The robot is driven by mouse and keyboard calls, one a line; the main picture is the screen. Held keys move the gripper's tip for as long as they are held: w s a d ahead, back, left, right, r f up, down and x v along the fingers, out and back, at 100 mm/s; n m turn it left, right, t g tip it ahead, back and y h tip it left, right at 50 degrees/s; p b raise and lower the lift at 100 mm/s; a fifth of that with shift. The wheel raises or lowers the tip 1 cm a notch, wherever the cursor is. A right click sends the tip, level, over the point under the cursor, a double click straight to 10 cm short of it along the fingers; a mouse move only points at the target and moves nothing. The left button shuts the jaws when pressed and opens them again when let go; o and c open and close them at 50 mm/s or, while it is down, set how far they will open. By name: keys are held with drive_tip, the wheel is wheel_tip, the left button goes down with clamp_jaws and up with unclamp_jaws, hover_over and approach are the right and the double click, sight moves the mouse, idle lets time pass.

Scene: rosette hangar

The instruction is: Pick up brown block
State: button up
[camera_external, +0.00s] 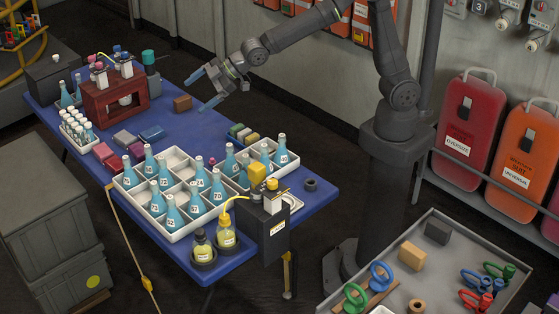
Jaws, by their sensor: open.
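The brown block (182,103) is a small box lying on the blue table near its far edge. My gripper (203,90) is open, with two light-blue fingers. In the picture it is just right of the brown block, with the fingers reaching left toward it. The fingers look higher than the table top, but the exact height and gap to the block cannot be told. Nothing is between the fingers. The block is fully visible.
A dark red rack (114,102) and a teal-capped bottle (149,65) stand left of the block. Grey and blue blocks (152,132) lie in front. A white divided tray (140,199) holds several blue bottles. Small coloured blocks (243,134) lie to the right. Bare blue table surrounds the brown block.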

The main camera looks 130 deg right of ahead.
drive_tip(key=s+d+f+m+g, duration=0.1)
drive_tip(key=d+f+m+g, duration=0.15)
drive_tip(key=d, duration=0.55)
drive_tip(key=s+d+f+m+g, duration=0.1)
drive_tip(key=d+f+m, duration=0.15)
drive_tip(key=d, duration=0.45)
drive_tip(key=m+g+y, duration=0.1)
drive_tip(key=m+g, duration=0.6)
drive_tip(key=m, duration=0.6)
hover_over(183, 98)
drive_tip(key=a, duration=0.1)
drive_tip(key=shift+t, duration=0.25)
drive_tip(key=f, duration=2.2)
drive_tip(key=shift+a+f, duration=0.2)
drive_tip(key=shift+f, duration=0.15)
drive_tip(key=shift+w+a+x, duration=0.1)
drive_tip(key=shift+a+x, duration=0.1)
drive_tip(key=shift+x, duration=0.95)
drive_tip(key=shift+w+a+x, duration=0.15)
drive_tip(key=shift+a+x, duration=0.05)
drive_tip(key=shift+x, duration=1.7)
drive_tip(key=c, duration=1.1)
